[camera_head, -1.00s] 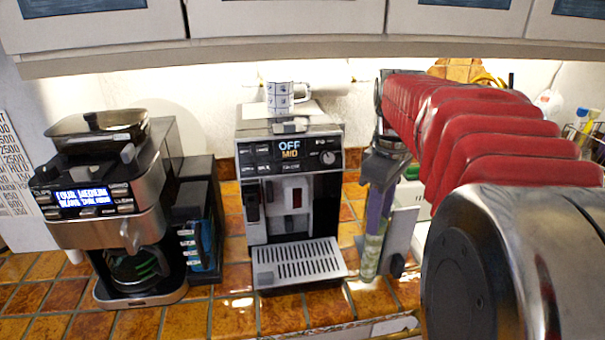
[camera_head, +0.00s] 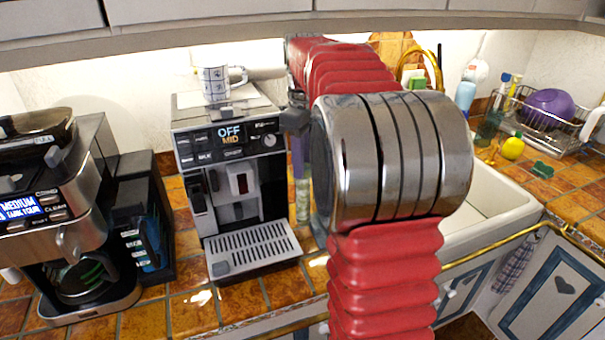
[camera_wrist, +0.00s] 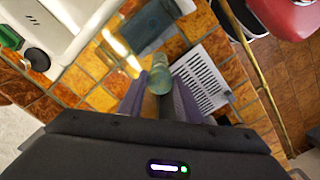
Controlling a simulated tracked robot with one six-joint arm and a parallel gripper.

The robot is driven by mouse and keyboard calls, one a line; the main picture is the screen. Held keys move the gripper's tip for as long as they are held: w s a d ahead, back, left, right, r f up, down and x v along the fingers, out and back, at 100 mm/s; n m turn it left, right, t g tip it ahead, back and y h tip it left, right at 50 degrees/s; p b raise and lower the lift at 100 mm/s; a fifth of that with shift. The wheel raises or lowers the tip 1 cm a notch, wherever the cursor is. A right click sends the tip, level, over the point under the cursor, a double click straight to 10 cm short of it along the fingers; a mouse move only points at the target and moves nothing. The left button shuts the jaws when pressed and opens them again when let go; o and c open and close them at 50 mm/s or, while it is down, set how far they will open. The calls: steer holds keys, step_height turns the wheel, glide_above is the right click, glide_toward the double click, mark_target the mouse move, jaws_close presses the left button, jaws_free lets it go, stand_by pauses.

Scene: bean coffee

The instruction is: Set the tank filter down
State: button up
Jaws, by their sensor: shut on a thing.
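My gripper (camera_wrist: 159,98) shows in the wrist view with its purple fingers on either side of the tank filter (camera_wrist: 160,76), a small pale-green cylinder, and is shut on it. The filter's green end points away from the wrist, over the tiled counter. In the head view, a purple strip of my gripper (camera_head: 299,160) and the green filter (camera_head: 303,200) show partly behind my arm, right of the coffee machine (camera_head: 232,170). I cannot tell whether the filter touches the counter. A grey-blue, tank-like box (camera_wrist: 157,25) is just beyond the filter in the wrist view.
The machine's slotted drip tray (camera_wrist: 203,78) is close to the filter on its right. A second coffee maker (camera_head: 70,210) stands at left. A white sink (camera_head: 490,215) lies to the right, with a dish rack (camera_head: 550,125) behind. A mug (camera_head: 216,83) stands on the machine.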

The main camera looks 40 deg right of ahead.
steer(key=shift+f, duration=1.75)
steer(key=o, duration=1)
steer(key=shift+f, duration=0.1)
step_height(320, 180, up, 12)
steer(key=shift+f, duration=0.1)
steer(key=shift+r, duration=0.25)
